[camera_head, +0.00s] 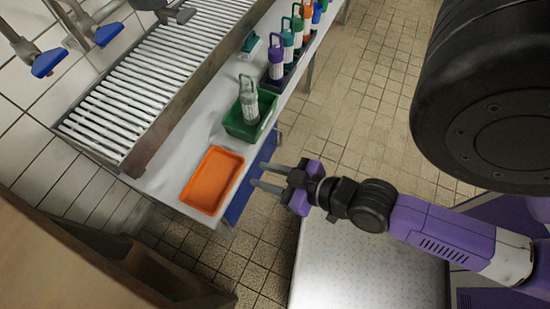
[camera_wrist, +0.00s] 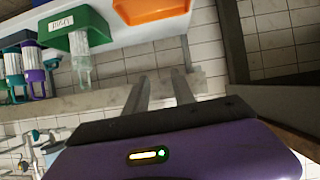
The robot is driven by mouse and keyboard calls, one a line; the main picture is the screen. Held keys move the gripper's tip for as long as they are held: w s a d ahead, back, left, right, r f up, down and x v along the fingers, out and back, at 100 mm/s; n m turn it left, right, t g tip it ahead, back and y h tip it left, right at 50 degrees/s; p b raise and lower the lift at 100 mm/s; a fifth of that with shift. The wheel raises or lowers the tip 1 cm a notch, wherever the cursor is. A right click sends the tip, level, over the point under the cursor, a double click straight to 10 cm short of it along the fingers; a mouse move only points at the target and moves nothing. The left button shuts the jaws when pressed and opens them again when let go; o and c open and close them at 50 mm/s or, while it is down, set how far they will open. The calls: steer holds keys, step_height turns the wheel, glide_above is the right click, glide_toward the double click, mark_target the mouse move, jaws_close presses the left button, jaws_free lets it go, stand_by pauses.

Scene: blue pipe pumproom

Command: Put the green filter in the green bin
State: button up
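The green bin (camera_head: 235,127) stands on the pale bench. A filter (camera_head: 249,103) with a white body and a pale grey-green handle stands in it. In the wrist view the bin (camera_wrist: 52,35) shows a white label, and the filter's handle (camera_wrist: 82,72) sticks out past the rim. Another filter with a brighter green handle (camera_head: 297,22) stands in the row farther back. My gripper (camera_head: 262,175) is open and empty, off the bench's front edge, near the orange tray and apart from the bin. Its two parallel fingers (camera_wrist: 160,85) show in the wrist view.
An orange tray (camera_head: 212,180) lies on the near end of the bench. A row of purple, teal and orange-handled filters stands in a dark rack (camera_head: 285,80) beyond the bin. A slatted metal grate (camera_head: 150,75) runs along the back. Tiled floor (camera_head: 355,100) is clear right of the bench.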

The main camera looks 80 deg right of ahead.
steer(key=s+a+r+n+t+y, duration=0.2)
steer(key=s+a+r+y, duration=0.1)
steer(key=a+r, duration=0.4)
step_height(320, 180, up, 2)
steer(key=shift+s+r+n+t, duration=0.15)
steer(key=shift+s+n+t, duration=0.15)
steer(key=shift+t, duration=0.1)
step_height(320, 180, up, 13)
steer(key=p, duration=1.3)
